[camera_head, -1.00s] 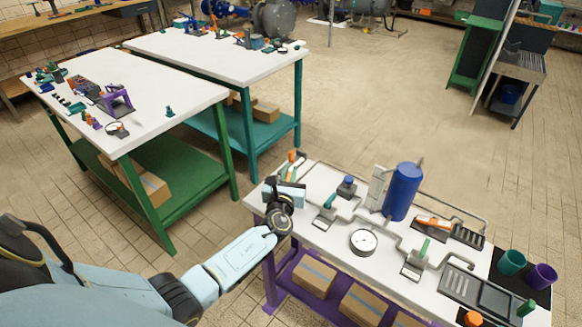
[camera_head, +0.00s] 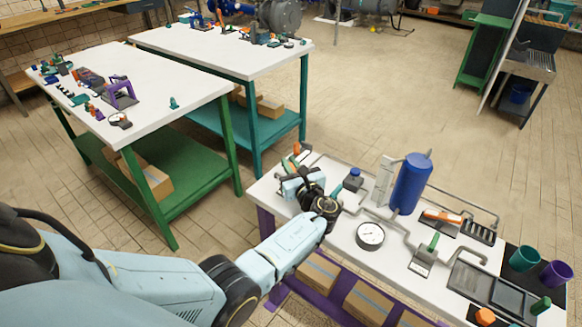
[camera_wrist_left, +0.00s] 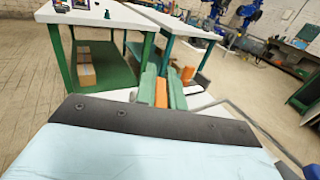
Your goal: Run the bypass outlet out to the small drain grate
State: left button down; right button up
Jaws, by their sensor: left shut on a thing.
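My left gripper (camera_head: 292,165) is at the far left end of the white bench by the pipework. In the left wrist view, an orange piece (camera_wrist_left: 161,93) lies between its two green fingers, and the gripper is shut on it. I cannot tell whether this piece is the bypass outlet. The gripper body hides much of that bench corner. A small dark slotted grate (camera_head: 479,232) lies at the bench's right back. A larger grey panel (camera_head: 466,279) with slots is nearer the front. I cannot tell for sure which is the small drain grate. My right gripper is out of view.
A blue tank (camera_head: 410,184), a round gauge (camera_head: 370,235), a green-handled valve (camera_head: 424,254) and an orange-handled fitting (camera_head: 442,216) stand along the grey pipes. Teal (camera_head: 524,257) and purple (camera_head: 556,273) cups stand at the right end. Cardboard boxes (camera_head: 369,300) sit on the purple shelf below.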

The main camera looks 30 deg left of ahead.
aim_at(291, 164)
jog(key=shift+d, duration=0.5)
pick_arm(q)
jog(key=c, duration=1.5)
grip_release()
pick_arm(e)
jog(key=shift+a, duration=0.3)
